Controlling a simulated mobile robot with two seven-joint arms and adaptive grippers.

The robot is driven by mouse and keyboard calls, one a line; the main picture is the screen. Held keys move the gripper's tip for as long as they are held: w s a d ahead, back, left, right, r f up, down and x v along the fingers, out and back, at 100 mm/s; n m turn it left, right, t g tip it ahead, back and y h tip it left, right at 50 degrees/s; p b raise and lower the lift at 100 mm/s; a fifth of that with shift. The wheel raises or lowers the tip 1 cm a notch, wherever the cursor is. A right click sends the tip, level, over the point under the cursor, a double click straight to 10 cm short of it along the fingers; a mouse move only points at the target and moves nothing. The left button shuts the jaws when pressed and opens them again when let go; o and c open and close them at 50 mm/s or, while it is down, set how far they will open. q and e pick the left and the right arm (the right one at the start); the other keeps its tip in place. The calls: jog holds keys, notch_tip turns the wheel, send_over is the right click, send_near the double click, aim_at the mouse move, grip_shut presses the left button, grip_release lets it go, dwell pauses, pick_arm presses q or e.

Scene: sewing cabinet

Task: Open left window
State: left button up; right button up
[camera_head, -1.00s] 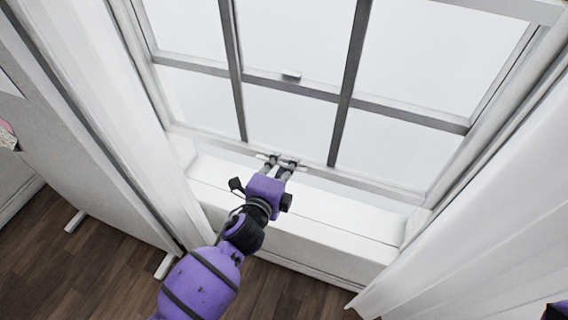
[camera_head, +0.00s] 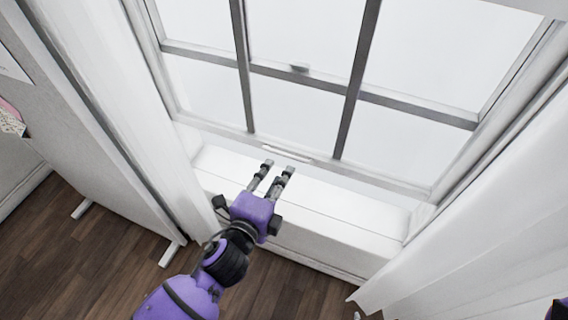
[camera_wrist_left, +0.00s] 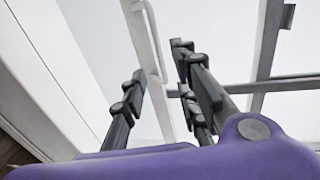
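The window (camera_head: 306,67) has white frames, dark muntins and bright panes. A pale bar handle (camera_head: 288,153) sits on the bottom rail of its lower sash, and a small latch (camera_head: 299,68) sits higher up at a crossbar. The bottom rail is close to the sill. My left gripper (camera_head: 280,166) is open and empty, just in front of and below the handle, apart from it. In the left wrist view the handle (camera_wrist_left: 152,40) shows beyond the spread fingers (camera_wrist_left: 160,90). Only a sliver of my right arm shows at the lower right corner of the head view; its gripper is out of view.
A white sill ledge (camera_head: 345,204) runs below the window. White curtains hang at the left (camera_head: 110,100) and right (camera_head: 490,210). A pale panel (camera_head: 75,110) on feet stands at the far left. Dark wooden floor (camera_head: 60,255) lies below.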

pick_arm(q)
jog(key=v, duration=0.3)
jog(key=shift+w, duration=0.1)
dwell(0.5)
